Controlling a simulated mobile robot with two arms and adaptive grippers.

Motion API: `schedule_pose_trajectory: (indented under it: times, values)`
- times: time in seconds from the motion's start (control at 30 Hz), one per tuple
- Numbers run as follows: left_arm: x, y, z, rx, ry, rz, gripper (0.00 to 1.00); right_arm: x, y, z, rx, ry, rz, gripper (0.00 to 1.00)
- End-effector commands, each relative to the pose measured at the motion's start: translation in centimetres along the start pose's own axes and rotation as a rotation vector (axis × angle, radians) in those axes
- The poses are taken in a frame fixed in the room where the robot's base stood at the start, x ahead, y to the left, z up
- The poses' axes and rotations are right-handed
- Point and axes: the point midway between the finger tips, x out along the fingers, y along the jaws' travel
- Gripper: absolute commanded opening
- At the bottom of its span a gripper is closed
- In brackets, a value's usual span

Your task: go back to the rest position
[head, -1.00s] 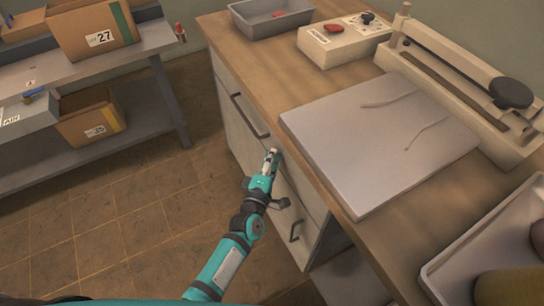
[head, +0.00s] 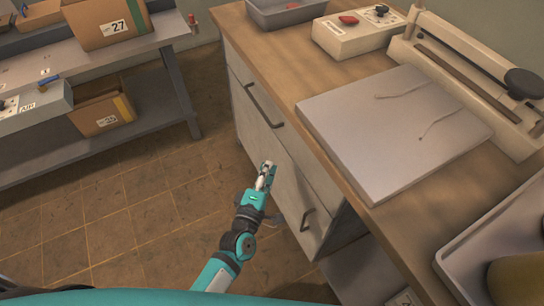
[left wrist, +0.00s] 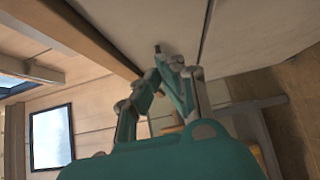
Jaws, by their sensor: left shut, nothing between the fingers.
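My left gripper (head: 266,175) is shut and empty. In the head view it hangs in front of the drawer cabinet (head: 284,145), below the worktop's edge and above the floor. I cannot tell whether it touches the drawer front. In the left wrist view, my left gripper (left wrist: 172,62) shows with its fingers together, close to a pale flat panel. My right gripper does not show in any view.
The wooden worktop (head: 250,40) carries a pale board (head: 390,130) with two thin strands, a switch box (head: 350,35), a grey tray (head: 285,12) and a white tray (head: 470,235). A shelf with boxes (head: 105,22) stands left. Floor (head: 130,215) between is clear.

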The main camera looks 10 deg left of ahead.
Motion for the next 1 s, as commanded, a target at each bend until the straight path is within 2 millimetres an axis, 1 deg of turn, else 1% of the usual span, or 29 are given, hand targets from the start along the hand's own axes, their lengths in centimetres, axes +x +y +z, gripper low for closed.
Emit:
schedule_pose_trajectory:
  times: [0.03, 0.1, 0.2, 0.3, 0.47, 0.57, 0.67, 0.77, 0.8, 0.87, 0.9, 0.97, 1.0]
  values:
    - [-1.0, -0.1, 0.0, 0.000, 0.000, -0.002, 0.00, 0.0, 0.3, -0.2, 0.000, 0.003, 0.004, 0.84]
    - [-2.0, -0.1, 0.0, 0.001, -0.001, -0.002, 0.00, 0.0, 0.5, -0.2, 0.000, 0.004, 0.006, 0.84]
    - [-3.0, -0.1, 0.0, 0.000, -0.001, -0.002, 0.00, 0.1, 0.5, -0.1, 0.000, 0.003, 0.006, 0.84]
    - [-3.4, 0.0, 0.0, 0.000, -0.001, 0.000, 0.00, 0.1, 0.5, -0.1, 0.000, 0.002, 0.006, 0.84]
    - [-3.6, 0.0, 0.0, 0.000, 0.000, 0.000, 0.00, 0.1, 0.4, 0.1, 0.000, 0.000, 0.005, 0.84]
    - [-3.7, -1.0, 0.0, 0.030, -0.008, -0.026, 0.00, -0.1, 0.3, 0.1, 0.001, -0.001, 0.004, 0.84]
    - [-4.5, -4.4, 0.1, 0.138, -0.038, -0.111, 0.00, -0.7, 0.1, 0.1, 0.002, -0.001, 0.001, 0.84]
    - [-6.7, -10.2, -0.2, 0.324, -0.105, -0.257, 0.00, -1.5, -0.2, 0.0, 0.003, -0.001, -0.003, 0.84]
    - [-8.0, -12.9, -0.4, 0.410, -0.144, -0.326, 0.00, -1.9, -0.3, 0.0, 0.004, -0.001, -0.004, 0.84]
    - [-10.4, -16.9, -0.9, 0.536, -0.209, -0.428, 0.00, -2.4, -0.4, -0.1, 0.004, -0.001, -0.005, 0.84]
    - [-12.1, -19.3, -1.2, 0.616, -0.258, -0.494, 0.00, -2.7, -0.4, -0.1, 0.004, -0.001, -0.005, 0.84]
    - [-15.2, -22.8, -1.9, 0.729, -0.338, -0.590, 0.00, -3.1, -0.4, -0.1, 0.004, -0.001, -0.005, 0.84]
    - [-17.3, -24.9, -2.4, 0.798, -0.395, -0.652, 0.00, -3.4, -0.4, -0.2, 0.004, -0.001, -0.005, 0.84]
